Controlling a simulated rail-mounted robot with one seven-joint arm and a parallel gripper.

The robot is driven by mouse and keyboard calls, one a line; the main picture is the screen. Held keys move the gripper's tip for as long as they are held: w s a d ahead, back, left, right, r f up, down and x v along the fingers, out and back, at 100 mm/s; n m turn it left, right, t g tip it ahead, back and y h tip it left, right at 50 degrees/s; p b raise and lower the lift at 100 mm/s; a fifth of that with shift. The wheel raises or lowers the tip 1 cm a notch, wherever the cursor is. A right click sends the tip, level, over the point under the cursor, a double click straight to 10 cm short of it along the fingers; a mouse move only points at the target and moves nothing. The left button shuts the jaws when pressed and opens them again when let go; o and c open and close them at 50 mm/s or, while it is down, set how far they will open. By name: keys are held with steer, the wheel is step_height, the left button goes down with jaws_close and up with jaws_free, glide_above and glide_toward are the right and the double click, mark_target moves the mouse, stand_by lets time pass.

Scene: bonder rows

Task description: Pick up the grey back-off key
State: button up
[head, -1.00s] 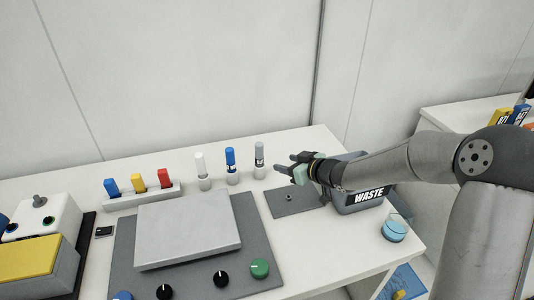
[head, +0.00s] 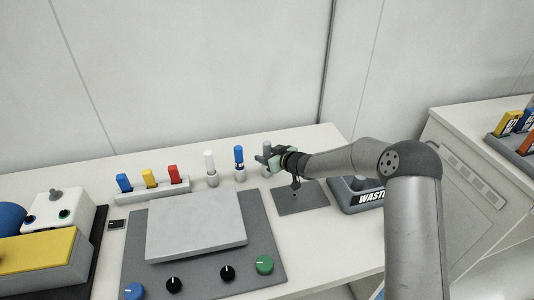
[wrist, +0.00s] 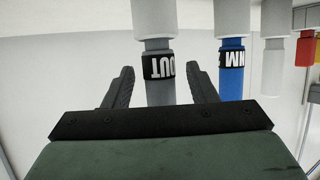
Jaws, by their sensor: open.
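The grey back-off key (head: 267,146) stands upright at the right end of a row of three keys, partly hidden by my gripper (head: 266,159). In the wrist view the grey key (wrist: 160,92), with a dark label reading "OUT", shows between the two black fingers of my gripper (wrist: 162,72). The fingers are open, one on each side of it, with a visible gap at both sides. I cannot tell how deep the key sits between them.
A blue key (head: 239,160) stands close to the left, and a white key (head: 211,166) beyond it. A dark grey plate (head: 308,199) lies under my wrist. The waste bin (head: 351,193) stands to the right.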

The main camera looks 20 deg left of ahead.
steer(key=shift+x, duration=1.15)
jaws_close()
steer(key=shift+r, duration=0.1)
step_height(320, 180, up, 10)
